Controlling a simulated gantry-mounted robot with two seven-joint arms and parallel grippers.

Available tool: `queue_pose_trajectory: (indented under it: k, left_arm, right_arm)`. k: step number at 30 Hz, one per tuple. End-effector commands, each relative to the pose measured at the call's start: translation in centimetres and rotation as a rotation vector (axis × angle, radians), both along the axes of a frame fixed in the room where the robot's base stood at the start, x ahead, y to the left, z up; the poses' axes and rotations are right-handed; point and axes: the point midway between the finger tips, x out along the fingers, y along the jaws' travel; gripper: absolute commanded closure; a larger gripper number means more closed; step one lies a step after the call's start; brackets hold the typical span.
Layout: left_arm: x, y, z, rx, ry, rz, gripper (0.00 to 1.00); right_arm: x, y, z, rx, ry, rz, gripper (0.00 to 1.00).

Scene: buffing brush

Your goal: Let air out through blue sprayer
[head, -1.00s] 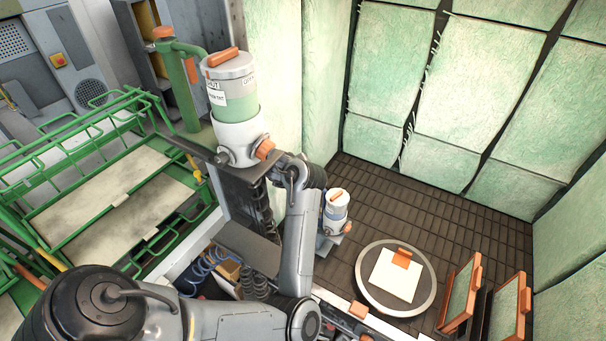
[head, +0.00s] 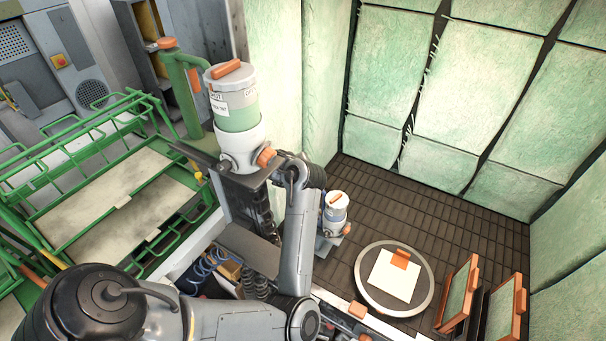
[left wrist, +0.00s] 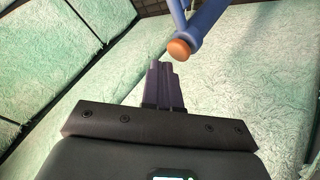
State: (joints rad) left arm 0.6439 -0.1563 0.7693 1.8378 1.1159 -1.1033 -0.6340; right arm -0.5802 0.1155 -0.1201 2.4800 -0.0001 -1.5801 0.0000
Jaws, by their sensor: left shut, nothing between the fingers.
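In the left wrist view a blue sprayer (left wrist: 206,20) shows in part at the top, with a round orange end (left wrist: 178,49). My left gripper (left wrist: 165,68) is shut and empty, its fingertips just below and left of that end; I cannot tell whether they touch. In the head view my left arm rises in the middle and its gripper is hidden. Beyond its wrist stands a small white canister with bluish parts (head: 336,207); I cannot tell whether it belongs to the blue sprayer. My right gripper is not in view.
A green sprayer (head: 188,100) with a big canister (head: 235,105) is close beside my left wrist. A green wire rack (head: 90,190) stands left. The booth has a round turntable (head: 429,292), orange-framed panels (head: 506,312) and green padded walls (head: 480,70).

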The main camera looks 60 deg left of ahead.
Motion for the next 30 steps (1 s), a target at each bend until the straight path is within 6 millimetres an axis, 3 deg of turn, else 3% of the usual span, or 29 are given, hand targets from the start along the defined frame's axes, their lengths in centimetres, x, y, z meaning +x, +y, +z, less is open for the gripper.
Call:
queue_pose_trajectory:
  k: [14,23,30]
  left_arm:
    - [0.0,0.0,0.5,0.001,0.000,0.001,1.00]
    - [0.0,0.0,3.2,0.000,0.000,0.000,1.00]
    - [0.0,0.1,4.8,0.002,0.000,0.001,1.00]
  right_arm:
    - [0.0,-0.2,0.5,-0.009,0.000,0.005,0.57]
    - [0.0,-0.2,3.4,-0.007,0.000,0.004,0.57]
    - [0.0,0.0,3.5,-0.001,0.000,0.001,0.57]
